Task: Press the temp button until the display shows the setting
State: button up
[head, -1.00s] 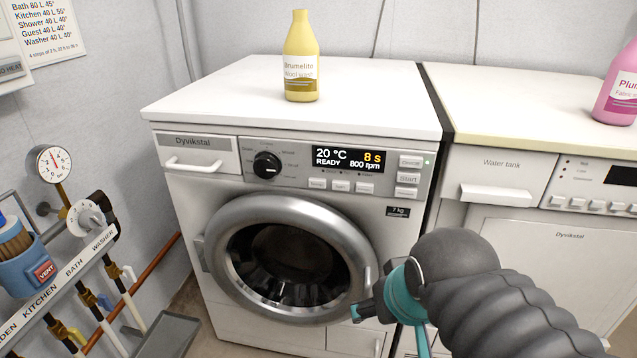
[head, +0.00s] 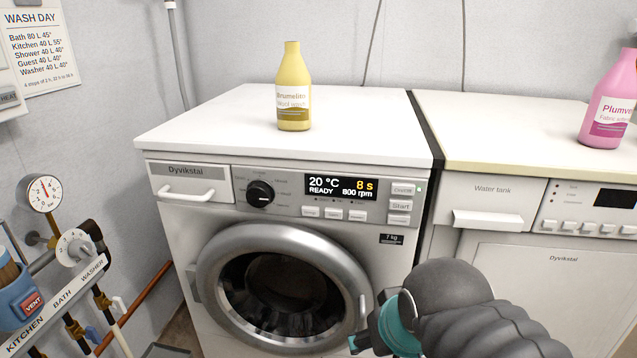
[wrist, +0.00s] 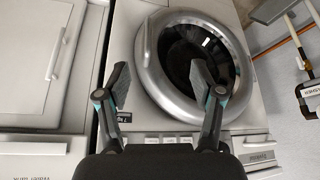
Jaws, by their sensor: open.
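The washing machine (head: 185,232) stands in the middle of the head view. Its lit display (head: 341,187) reads 20 °C, READY, 8 s and 800 rpm. Below the display is a row of three small buttons (head: 334,214) whose labels are too small to read for certain. On/Off and Start buttons (head: 401,206) sit to the right of the display. My gripper, mostly hidden by my arm in the head view, is in front of the machine, right of the door. In the wrist view my gripper (wrist: 157,80) is open and empty, its fingers spread before the front panel and round door (wrist: 150,75).
A yellow bottle (head: 293,95) stands on the washer top. A pink bottle (head: 610,105) stands on the dryer (head: 495,190) at right. Pipes, a gauge (head: 44,192) and valves line the left wall. A black program knob (head: 260,194) is left of the display.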

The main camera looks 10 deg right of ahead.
aim_at(309, 211)
jog(key=u, duration=0.85)
jog(key=k, duration=1.1)
jog(key=z, duration=0.85)
